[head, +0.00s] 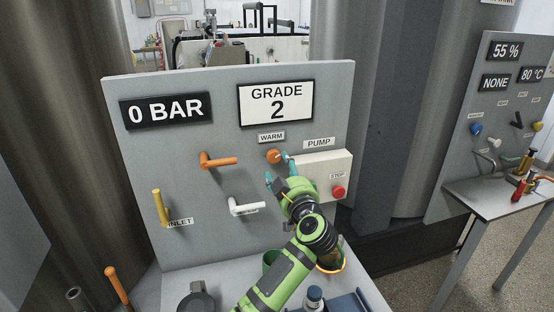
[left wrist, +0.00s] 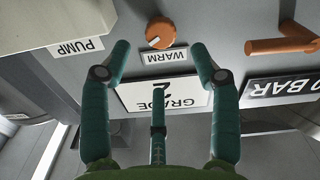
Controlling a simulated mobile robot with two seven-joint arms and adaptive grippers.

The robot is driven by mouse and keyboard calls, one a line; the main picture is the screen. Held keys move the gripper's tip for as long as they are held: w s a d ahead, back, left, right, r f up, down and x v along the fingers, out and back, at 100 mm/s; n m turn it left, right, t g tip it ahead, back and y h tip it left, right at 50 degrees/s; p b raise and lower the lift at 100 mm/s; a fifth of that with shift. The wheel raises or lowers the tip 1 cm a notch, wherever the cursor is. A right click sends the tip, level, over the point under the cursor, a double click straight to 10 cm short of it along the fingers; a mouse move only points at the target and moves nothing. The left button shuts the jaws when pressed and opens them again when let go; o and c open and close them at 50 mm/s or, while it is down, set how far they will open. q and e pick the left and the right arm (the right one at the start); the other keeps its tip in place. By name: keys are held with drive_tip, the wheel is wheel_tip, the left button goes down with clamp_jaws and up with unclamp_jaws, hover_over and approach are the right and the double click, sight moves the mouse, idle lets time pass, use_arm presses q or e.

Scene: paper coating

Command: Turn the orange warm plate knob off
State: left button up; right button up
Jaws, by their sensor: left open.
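The orange warm plate knob (head: 275,156) is a round dial on the grey panel, just below the WARM label (head: 271,137). In the left wrist view the knob (left wrist: 161,33) shows upside down with a white pointer mark. My left gripper (head: 278,168) is open and empty, with teal fingers close to the knob. In the left wrist view its fingertips (left wrist: 163,52) are spread to either side of the WARM label, and the knob lies beyond them. I cannot tell from the views whether a finger touches the panel. My right gripper is not in view.
An orange lever (head: 218,162), a white lever (head: 247,207) and a yellow inlet lever (head: 160,206) stick out of the panel (head: 200,240). A white pump box with a red stop button (head: 339,192) stands right of the knob. A second panel (head: 470,120) and table stand at the right.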

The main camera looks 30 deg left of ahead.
sight(274, 157)
use_arm(q)
drive_tip(key=p+x, duration=0.1)
drive_tip(key=x, duration=0.6)
drive_tip(key=shift+a+f+p, duration=0.1)
drive_tip(key=shift+f+p, duration=0.15)
drive_tip(key=shift+p, duration=0.15)
drive_tip(key=c, duration=1.1)
